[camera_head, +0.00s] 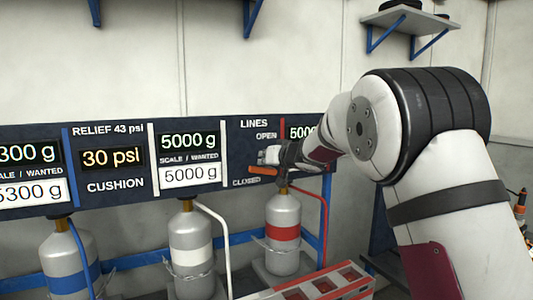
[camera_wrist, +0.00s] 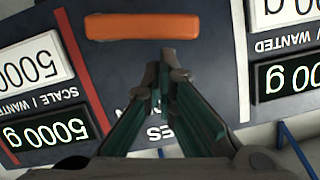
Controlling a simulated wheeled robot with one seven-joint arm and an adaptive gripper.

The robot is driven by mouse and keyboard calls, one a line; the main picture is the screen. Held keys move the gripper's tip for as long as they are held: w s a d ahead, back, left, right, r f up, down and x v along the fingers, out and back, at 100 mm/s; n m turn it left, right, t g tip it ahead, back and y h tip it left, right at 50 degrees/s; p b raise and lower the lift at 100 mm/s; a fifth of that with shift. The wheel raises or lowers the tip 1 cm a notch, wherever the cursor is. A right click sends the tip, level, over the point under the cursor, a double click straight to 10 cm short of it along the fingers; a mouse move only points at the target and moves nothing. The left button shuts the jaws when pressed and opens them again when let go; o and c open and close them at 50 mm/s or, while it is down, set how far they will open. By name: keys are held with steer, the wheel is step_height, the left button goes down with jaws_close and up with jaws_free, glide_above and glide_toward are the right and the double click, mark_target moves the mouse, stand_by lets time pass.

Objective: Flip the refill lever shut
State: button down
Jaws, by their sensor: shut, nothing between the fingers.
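The orange lever (camera_head: 262,170) is on the dark panel between the printed words OPEN and CLOSED, slightly above and right of CLOSED. In the wrist view the lever (camera_wrist: 142,27) is a broad orange bar lying across the top of the picture, and the panel lettering is upside down. My gripper (camera_head: 268,155) is in front of the panel, just above the lever in the head view. In the wrist view my gripper (camera_wrist: 164,72) has its fingertips together, empty, and a small gap shows between them and the bar. My gripper hides part of the lever's right end and mount.
The dark panel (camera_head: 105,199) carries several displays. Below it stand a blue-banded cylinder (camera_head: 70,281), a white-banded cylinder (camera_head: 191,257) and a red-banded cylinder (camera_head: 283,234) with a red hose (camera_head: 325,215). A red tray (camera_head: 325,284) is low in front. A shelf (camera_head: 410,18) is at upper right.

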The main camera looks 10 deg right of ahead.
steer(key=shift+a+f, duration=0.1)
steer(key=shift+f, duration=0.05)
steer(key=shift+s+a+f, duration=0.25)
steer(key=shift+a+f, duration=0.35)
steer(key=shift+f, duration=0.05)
